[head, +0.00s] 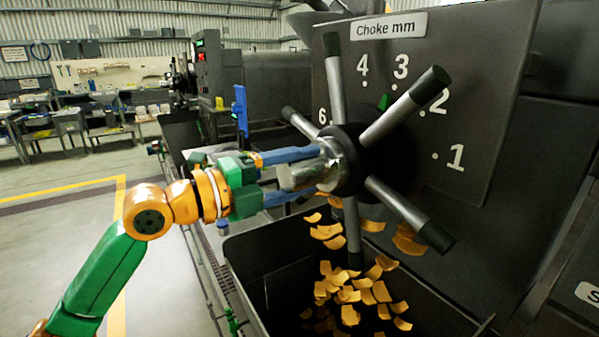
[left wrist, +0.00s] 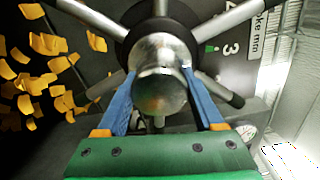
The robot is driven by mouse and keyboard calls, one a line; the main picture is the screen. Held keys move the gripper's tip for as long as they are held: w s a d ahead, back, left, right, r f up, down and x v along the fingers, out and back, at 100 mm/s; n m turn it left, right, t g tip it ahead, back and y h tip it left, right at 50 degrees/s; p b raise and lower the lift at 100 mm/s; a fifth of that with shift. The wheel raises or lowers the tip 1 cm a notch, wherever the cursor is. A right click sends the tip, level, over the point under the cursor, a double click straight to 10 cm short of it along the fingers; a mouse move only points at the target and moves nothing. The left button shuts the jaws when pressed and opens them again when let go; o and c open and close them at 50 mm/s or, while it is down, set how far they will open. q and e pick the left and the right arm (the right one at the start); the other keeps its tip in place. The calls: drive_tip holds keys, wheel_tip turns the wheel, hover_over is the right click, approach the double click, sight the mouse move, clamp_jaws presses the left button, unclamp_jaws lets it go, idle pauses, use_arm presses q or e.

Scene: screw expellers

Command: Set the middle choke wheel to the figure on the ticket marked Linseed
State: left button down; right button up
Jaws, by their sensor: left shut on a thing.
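The choke wheel (head: 395,116) has several grey spokes with black tips around a dark hub, in front of a dark dial plate (head: 480,95). The plate reads "Choke mm" and shows 1, 2, 3, 4 and 6; any 5 is hidden behind the wheel. A small green pointer (head: 384,101) shows past the hub, close to the 3 mark. My left gripper (head: 312,172) has its blue fingers shut on the wheel's shiny metal hub knob (left wrist: 160,90), one on each side. No ticket marked Linseed can be made out. My right gripper is not in view.
A dark bin (head: 270,270) with orange flakes (head: 350,295) falling into it is below the wheel. Another machine (head: 208,75) with a red and green display stands farther back. Workbenches (head: 90,120) line the far left, with open floor before them.

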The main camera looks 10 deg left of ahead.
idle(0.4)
use_arm(q)
drive_tip(key=shift+c, duration=1.8)
unclamp_jaws()
drive_tip(key=o, duration=0.3)
drive_tip(key=shift+o, duration=0.2)
drive_tip(key=b+v, duration=0.3)
drive_tip(key=v, duration=0.3)
drive_tip(key=shift+s+a+f+b, duration=0.15)
drive_tip(key=shift+s+a+b, duration=0.1)
drive_tip(key=shift+b, duration=0.15)
drive_tip(key=shift+s+a, duration=0.15)
drive_tip(key=shift+s, duration=0.05)
drive_tip(key=shift+w, duration=0.1)
